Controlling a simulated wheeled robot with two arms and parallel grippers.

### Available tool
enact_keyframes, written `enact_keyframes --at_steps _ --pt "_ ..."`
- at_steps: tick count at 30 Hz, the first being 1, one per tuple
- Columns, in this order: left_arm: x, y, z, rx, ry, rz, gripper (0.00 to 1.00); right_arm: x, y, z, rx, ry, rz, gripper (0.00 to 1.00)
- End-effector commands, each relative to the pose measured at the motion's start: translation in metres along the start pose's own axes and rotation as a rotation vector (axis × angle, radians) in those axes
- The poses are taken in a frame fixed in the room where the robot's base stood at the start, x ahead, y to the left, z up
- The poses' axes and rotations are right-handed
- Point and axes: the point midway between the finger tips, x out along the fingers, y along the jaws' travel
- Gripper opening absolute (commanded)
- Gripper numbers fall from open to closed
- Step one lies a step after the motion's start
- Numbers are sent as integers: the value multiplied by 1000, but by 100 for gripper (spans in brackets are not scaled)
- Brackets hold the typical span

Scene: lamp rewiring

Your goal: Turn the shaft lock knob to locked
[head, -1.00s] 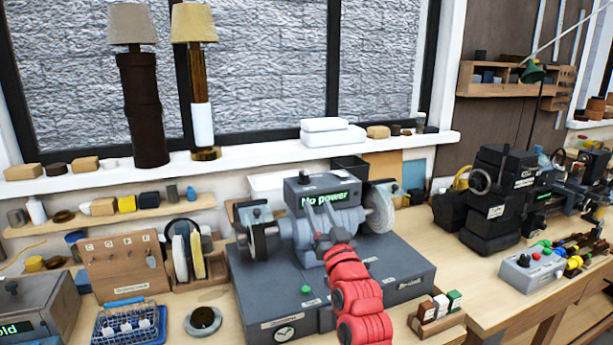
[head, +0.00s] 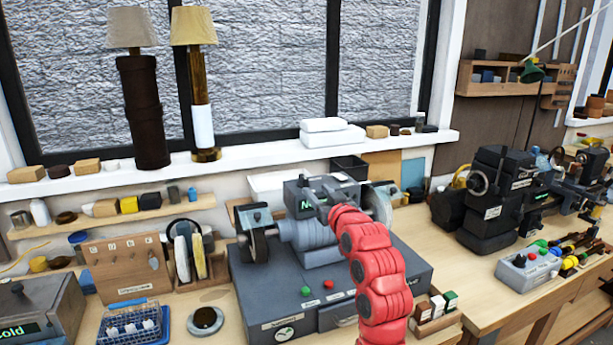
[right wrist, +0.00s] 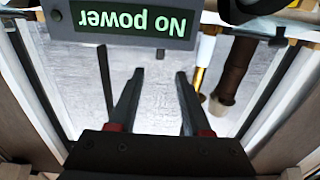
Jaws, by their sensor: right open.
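The grey bench grinder (head: 262,285) has a wheel at each end and a display box (head: 296,190) on top. In the head view my arm covers part of the display; in the right wrist view the display (right wrist: 125,20) reads "No power" upside down. A round white dial (head: 285,333) with a dark mark sits on the base front; I cannot tell whether it is the shaft lock knob. My right gripper (head: 318,203) is at the display box, and its fingers (right wrist: 160,75) are apart with nothing between them. My left gripper is not in view.
A green button (head: 306,291) and a red button (head: 328,284) are on the base top. A tool board (head: 125,268) and a blue rack (head: 133,325) stand left. A small block holder (head: 433,315) and a lathe (head: 490,205) are right. Lamps (head: 140,100) stand on the sill.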

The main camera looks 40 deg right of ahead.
Motion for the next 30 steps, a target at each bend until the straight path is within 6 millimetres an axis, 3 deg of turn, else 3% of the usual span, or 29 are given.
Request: enact_keyframes --at_steps 6,13,28,30 --pt "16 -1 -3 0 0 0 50 41 -1 -3 1 -3 -2 49" --pt "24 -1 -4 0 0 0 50 71 0 0 2 -3 0 49" --pt "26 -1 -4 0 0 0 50 82 0 1 0 -1 0 49" --pt "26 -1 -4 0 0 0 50 82 0 1 0 -1 0 36"
